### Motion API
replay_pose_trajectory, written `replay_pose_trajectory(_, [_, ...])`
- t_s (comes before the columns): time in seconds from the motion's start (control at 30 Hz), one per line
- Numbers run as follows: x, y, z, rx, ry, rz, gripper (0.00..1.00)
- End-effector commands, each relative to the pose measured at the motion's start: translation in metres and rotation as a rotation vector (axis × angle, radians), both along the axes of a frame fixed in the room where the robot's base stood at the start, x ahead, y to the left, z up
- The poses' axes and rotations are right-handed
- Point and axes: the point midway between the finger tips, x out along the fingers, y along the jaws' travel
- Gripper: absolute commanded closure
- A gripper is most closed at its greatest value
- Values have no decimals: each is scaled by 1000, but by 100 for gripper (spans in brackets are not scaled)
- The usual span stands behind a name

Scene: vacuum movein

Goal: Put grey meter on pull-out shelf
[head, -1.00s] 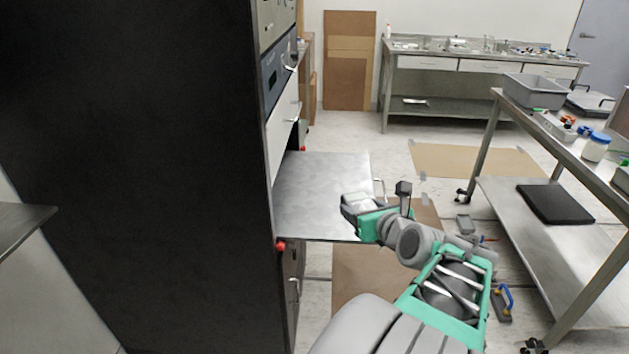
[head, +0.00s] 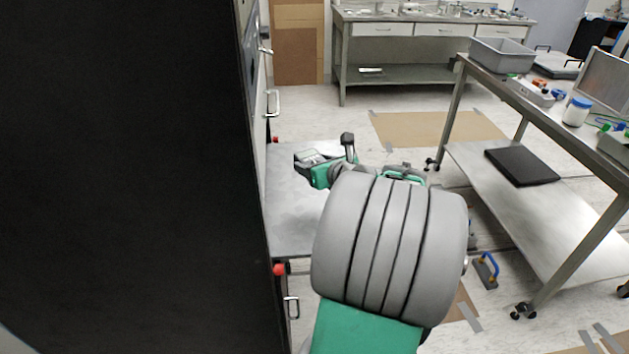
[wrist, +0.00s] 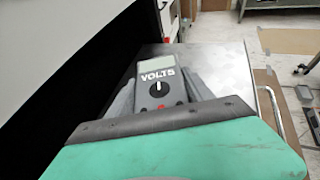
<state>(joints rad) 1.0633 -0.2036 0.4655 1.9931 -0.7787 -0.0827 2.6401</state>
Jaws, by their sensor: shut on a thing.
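The grey meter (wrist: 158,78) is in my gripper, its face with a screen, the word VOLTS and a black dial turned to the wrist camera. In the head view my gripper (head: 310,160) is shut on the meter (head: 308,155), above the far part of the pull-out shelf (head: 292,205). The shelf is a bare metal plate sticking out of the tall black cabinet; it also shows in the wrist view (wrist: 213,57) behind and right of the meter. Whether the meter touches the shelf I cannot tell. My arm hides part of the shelf's right side.
The tall black cabinet (head: 130,180) fills the left, close to my arm. A metal cart (head: 560,225) with a black pad (head: 521,166) stands at right. A grey bin (head: 502,54) sits on its top. A workbench (head: 430,70) stands at the back. The visible shelf surface is clear.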

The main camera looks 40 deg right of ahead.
Motion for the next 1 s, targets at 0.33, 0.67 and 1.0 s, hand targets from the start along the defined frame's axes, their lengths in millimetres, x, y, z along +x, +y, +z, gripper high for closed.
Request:
replay_pose_trajectory(0.33, [37, -42, -57, -2, -3, -3, 92])
replay_pose_trajectory(0.67, [40, -47, -94, -4, -3, -5, 92])
replay_pose_trajectory(1.0, [40, -47, -97, -1, -1, -5, 35])
